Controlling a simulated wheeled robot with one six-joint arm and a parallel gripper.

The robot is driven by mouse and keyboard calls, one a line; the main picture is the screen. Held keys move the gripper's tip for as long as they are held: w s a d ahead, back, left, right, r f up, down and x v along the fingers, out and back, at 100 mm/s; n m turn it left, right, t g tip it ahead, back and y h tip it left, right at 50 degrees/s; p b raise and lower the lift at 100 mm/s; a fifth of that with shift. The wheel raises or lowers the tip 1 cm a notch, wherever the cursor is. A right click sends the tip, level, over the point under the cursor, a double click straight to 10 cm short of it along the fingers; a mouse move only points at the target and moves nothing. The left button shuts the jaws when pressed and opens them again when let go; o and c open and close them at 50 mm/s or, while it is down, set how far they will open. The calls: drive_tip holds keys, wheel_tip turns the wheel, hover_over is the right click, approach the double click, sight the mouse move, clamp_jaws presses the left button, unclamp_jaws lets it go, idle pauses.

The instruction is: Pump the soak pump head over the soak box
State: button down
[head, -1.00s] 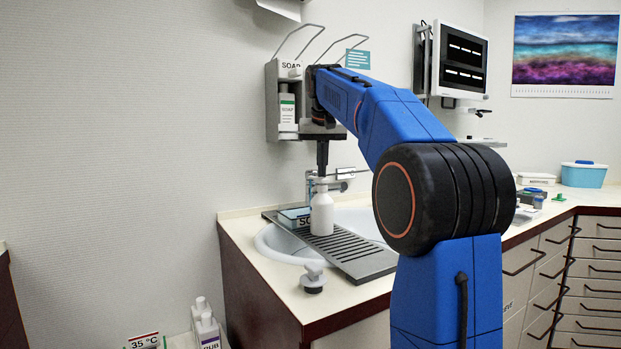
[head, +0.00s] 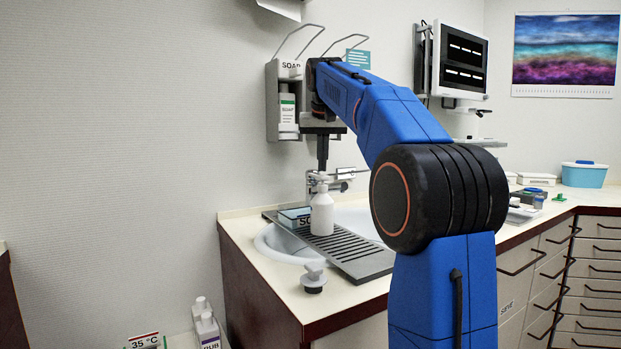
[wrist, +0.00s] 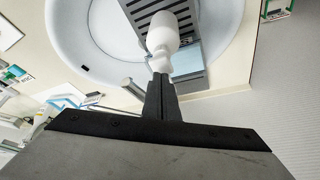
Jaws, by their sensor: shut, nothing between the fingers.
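A white pump bottle (head: 322,213) stands upright on the grey slatted board over the sink, with its pump head (head: 322,186) at the top. The soak box (head: 291,214), a small light-blue box with a partly hidden label, sits on the board just behind and left of the bottle. My gripper (head: 322,168) points straight down above the pump head, shut and empty. In the wrist view the shut fingers (wrist: 161,84) line up with the bottle (wrist: 163,36), and the box (wrist: 188,62) shows beside it. Whether the fingertips touch the pump head is hard to tell.
The tap (head: 345,174) stands close behind the bottle. A soap dispenser (head: 288,105) hangs on the wall behind my gripper. The slatted board (head: 350,258) crosses the basin (head: 272,242). A dark-based knob-like item (head: 313,278) stands on the counter's front edge.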

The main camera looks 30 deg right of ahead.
drive_tip(key=shift+f, duration=0.85)
drive_tip(key=shift+r, duration=0.9)
drive_tip(key=shift+f, duration=0.1)
drive_tip(key=shift+f, duration=0.8)
drive_tip(key=shift+r, duration=0.9)
